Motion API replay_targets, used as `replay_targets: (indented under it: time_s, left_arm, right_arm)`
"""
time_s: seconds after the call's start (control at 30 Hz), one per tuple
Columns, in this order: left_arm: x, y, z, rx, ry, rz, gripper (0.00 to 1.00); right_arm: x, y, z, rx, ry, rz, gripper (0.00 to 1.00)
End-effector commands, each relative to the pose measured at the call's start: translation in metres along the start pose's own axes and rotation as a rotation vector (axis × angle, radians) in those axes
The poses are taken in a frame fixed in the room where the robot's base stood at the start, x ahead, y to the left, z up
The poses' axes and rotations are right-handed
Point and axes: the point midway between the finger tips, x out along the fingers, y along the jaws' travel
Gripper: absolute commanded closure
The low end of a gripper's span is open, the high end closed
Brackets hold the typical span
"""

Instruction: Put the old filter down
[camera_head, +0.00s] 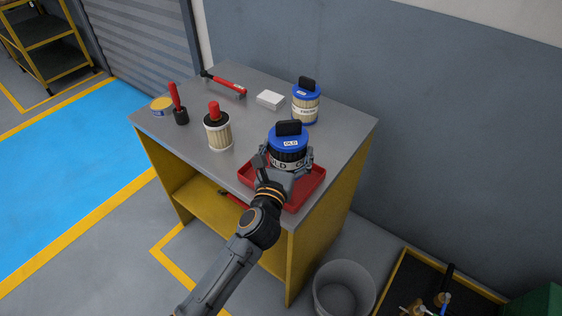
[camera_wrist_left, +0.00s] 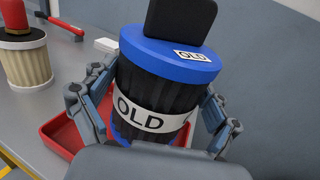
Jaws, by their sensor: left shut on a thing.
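The old filter (camera_head: 288,140) has a blue cap with a black knob, a dark pleated body and a white band marked OLD. My left gripper (camera_head: 283,170) is shut on the old filter, one finger on each side of it. In the left wrist view, the old filter (camera_wrist_left: 150,95) fills the middle, a little tilted in the picture, between the fingers of the left gripper (camera_wrist_left: 150,110). A red tray (camera_head: 316,185) on the bench is below and behind it. The filter's underside is hidden, so I cannot tell whether it touches the tray. My right gripper is not in view.
On the grey bench (camera_head: 180,145) stand a pale filter with a red top (camera_head: 218,132) and a blue-capped filter (camera_head: 306,105). A white box (camera_head: 270,100), a red-handled tool (camera_head: 225,84), a red-handled brush (camera_head: 178,105) and a yellow tin (camera_head: 161,105) are farther back. A bin (camera_head: 344,290) stands on the floor.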

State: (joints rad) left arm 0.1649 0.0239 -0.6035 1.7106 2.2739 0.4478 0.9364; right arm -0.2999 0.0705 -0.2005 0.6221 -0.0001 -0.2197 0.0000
Motion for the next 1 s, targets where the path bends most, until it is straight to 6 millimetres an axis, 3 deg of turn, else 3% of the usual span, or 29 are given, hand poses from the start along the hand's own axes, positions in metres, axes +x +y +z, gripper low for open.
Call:
replay_targets:
  time_s: [0.1,0.37,0.57,0.97,1.0]
  left_arm:
    - [0.009,0.01,-0.016,0.0,-0.004,0.0,0.55]
    - [0.017,0.019,-0.03,0.0,-0.005,0.001,0.55]
    - [0.019,0.021,-0.061,-0.003,-0.004,0.001,0.55]
    - [0.018,0.021,-0.066,0.0,-0.005,0.0,0.55]
    - [0.018,0.021,-0.065,0.0,-0.003,0.0,0.04]
  right_arm:
    - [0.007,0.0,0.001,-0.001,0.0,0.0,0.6]
    - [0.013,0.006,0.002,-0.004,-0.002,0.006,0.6]
    - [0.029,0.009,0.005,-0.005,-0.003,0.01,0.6]
    - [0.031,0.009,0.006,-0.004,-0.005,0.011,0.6]
    - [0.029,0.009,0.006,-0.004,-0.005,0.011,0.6]
